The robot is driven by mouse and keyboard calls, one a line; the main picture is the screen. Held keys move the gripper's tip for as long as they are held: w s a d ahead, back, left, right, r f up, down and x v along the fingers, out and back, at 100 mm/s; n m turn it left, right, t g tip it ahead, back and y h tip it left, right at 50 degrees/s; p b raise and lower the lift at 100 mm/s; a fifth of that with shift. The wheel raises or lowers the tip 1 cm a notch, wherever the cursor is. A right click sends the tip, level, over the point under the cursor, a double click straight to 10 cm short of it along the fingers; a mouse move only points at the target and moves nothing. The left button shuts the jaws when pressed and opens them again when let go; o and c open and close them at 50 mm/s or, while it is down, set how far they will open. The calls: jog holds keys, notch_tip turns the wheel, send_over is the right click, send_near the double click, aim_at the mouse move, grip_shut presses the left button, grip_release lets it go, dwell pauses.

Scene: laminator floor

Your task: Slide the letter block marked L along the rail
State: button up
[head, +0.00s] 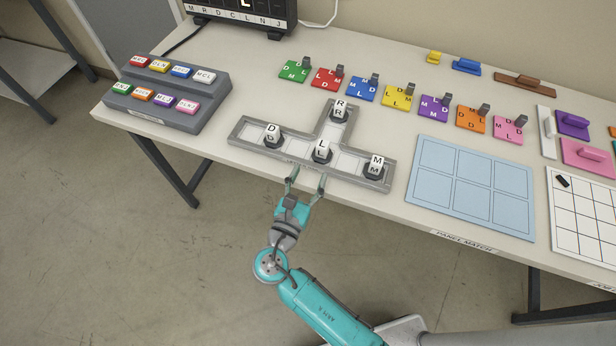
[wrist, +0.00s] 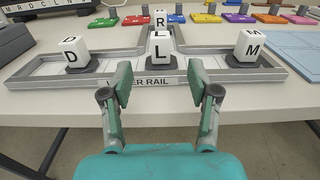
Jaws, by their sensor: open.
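The white letter block marked L (head: 322,150) stands on a dark base in the middle of the grey T-shaped rail (head: 240,133), where the stem meets the long bar. It also shows in the wrist view (wrist: 160,48), straight ahead between my fingers. My gripper (head: 305,186) is open and empty at the rail's front edge, just short of the L block and apart from it. Block D (head: 272,133) stands in the left part of the bar, block M (head: 376,166) near the right end, and block R (head: 340,108) in the stem behind L, partly hidden by L in the wrist view (wrist: 160,18).
A grey button console (head: 190,118) stands left of the rail. Several coloured lettered tiles, including a red one (head: 328,78), line the table behind. A blue panel board (head: 472,190) and a white grid board (head: 580,220) lie to the right. A display (head: 240,12) stands at the back.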

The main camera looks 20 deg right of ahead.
aim_at(321, 150)
jog(key=x, duration=1)
jog(key=shift+w+d, duration=0.2)
jog(key=shift+w, duration=0.15)
jog(key=shift+c, duration=0.2)
grip_shut()
